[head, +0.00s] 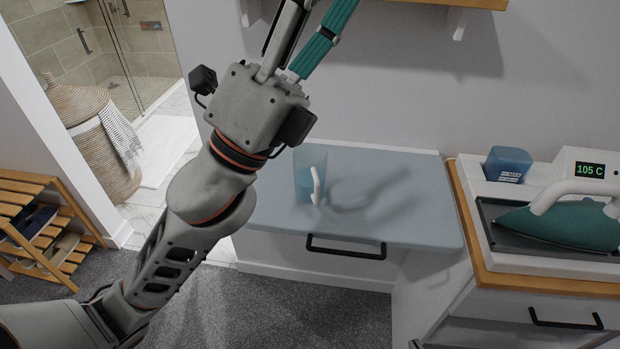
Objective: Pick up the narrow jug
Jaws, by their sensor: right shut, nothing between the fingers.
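The narrow jug (302,180) stands upright on a pale blue-grey counter top (405,205). It is translucent blue with a white handle (316,186) that faces the front.
An ironing station with a teal iron (560,225) stands on the wood-edged cabinet (468,225) at right. A wall shelf (480,3) is at the top. A wicker basket (95,130) and shoe rack (45,235) are at left. The counter right of the jug is clear.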

